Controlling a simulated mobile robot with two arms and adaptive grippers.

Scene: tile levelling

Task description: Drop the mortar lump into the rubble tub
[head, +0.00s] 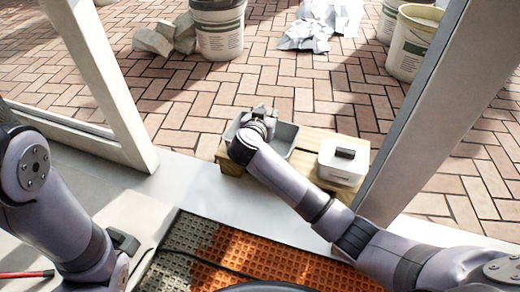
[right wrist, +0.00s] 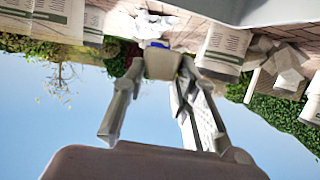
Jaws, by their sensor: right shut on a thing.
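My right gripper (head: 262,113) is over the grey rubble tub (head: 283,139), which stands on a wooden platform beyond the threshold. In the head view the gripper and wrist largely hide the lump and part of the tub. In the right wrist view a grey surface (right wrist: 260,10), likely the tub, shows at the top edge. My left arm comes in at the lower left; its gripper is not clearly seen.
A white box (head: 343,164) with a black top piece sits on the wooden platform (head: 309,170), right of the tub. Door frame posts (head: 105,90) stand on both sides. Buckets (head: 218,32), stones (head: 164,37) and pale scraps (head: 318,25) lie farther back on the brick paving.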

